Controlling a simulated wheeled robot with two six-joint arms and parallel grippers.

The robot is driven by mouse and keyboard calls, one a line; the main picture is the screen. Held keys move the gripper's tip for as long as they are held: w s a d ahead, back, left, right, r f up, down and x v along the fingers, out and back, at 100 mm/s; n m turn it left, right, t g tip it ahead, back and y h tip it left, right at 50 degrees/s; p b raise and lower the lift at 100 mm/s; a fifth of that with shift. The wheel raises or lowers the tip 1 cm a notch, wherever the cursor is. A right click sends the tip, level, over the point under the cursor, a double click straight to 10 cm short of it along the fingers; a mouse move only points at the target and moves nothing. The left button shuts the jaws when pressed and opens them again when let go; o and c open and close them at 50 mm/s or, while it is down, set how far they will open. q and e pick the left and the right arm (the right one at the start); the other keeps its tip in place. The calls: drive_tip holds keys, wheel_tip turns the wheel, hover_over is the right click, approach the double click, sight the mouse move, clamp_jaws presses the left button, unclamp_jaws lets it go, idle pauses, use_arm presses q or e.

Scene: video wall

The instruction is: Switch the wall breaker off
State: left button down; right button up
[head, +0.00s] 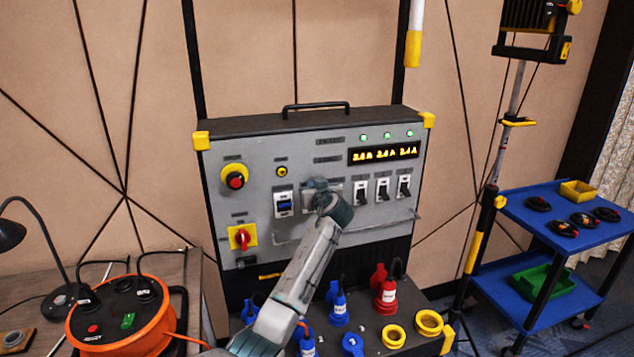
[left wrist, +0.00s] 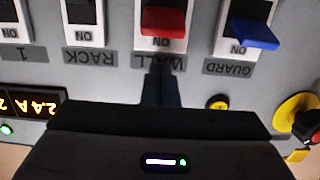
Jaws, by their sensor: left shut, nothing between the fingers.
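The wall breaker (left wrist: 163,18) has a red toggle and shows at the top of the left wrist view, which is upside down. The word WALL is on the label beside it. My left gripper (left wrist: 160,72) is shut and empty. Its fingertips are over the WALL label, close to the red toggle; I cannot tell whether they touch the panel. In the head view my left gripper (head: 321,190) is in front of the grey panel (head: 265,150) and hides the wall breaker. I cannot tell the toggle's position for sure. My right gripper is not in view.
The guard breaker (left wrist: 250,28) with a blue toggle and the rack breaker (left wrist: 83,15) flank the wall breaker. A red rotary knob (head: 242,239) and a red push button (head: 235,181) are on the panel's left. Blue and red plugs (head: 386,292) stand below.

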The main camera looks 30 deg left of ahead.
use_arm(q)
drive_tip(key=f, duration=0.1)
drive_tip(key=s+d+f+p, duration=0.1)
drive_tip(key=shift+d+f, duration=0.15)
drive_tip(key=shift+f, duration=0.2)
